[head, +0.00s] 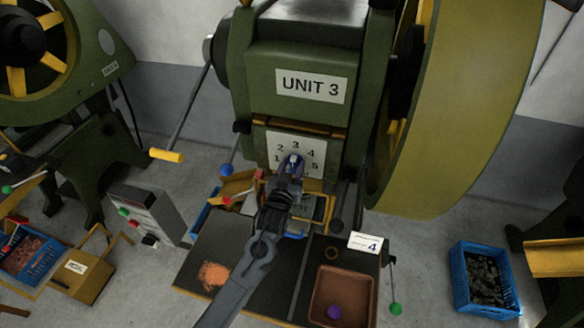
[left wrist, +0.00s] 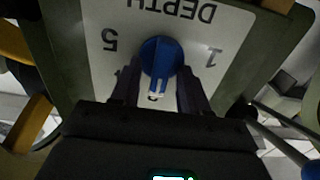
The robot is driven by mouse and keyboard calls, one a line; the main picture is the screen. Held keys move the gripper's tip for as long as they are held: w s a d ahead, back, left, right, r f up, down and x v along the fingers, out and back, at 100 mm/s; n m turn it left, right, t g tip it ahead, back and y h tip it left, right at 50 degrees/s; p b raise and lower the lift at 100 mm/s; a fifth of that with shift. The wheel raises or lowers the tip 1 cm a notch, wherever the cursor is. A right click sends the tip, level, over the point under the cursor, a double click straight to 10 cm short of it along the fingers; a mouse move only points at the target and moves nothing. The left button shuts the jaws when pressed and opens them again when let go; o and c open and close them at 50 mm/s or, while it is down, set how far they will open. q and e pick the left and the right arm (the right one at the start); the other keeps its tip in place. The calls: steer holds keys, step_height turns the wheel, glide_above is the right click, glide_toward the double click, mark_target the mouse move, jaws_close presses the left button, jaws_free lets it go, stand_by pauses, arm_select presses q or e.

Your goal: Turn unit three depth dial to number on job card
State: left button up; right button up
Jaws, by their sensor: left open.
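The blue depth dial (head: 293,164) sits on the white number plate (head: 312,148) of the green press marked UNIT 3. In the left wrist view the dial (left wrist: 160,54) appears upside down, its white pointer towards the bottom middle, where a digit is mostly hidden. In the head view the pointer faces up towards the 3. My left gripper (head: 290,178) is at the dial; in the left wrist view its open fingers (left wrist: 158,80) stand either side of it. I cannot tell whether they touch it. The job card (head: 365,242) shows a blue 4. My right gripper is not in view.
The press bench below holds an orange cloth (head: 213,275) and a brown tray (head: 343,297) with a purple ball. A yellow-handled lever (head: 168,156) is left of the press; the large flywheel (head: 458,100) is right. A blue crate (head: 484,280) stands on the floor.

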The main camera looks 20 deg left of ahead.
arm_select(q)
jaws_close()
steer(key=shift+r+m+p, duration=0.1)
steer(key=shift+m+p, duration=0.7)
steer(key=shift+d+m+p, duration=0.1)
steer(key=shift+m+p, duration=0.8)
steer(key=shift+m, duration=0.3)
steer(key=m+p, duration=0.1)
steer(key=m, duration=0.1)
steer(key=shift+m, duration=0.3)
steer(key=shift+d+f+m+p, duration=0.1)
steer(key=shift+m+p, duration=0.4)
steer(key=shift+m, duration=0.25)
steer(key=shift+d+f+m+p, duration=0.1)
steer(key=shift+m+p, duration=0.35)
steer(key=shift+m, duration=0.3)
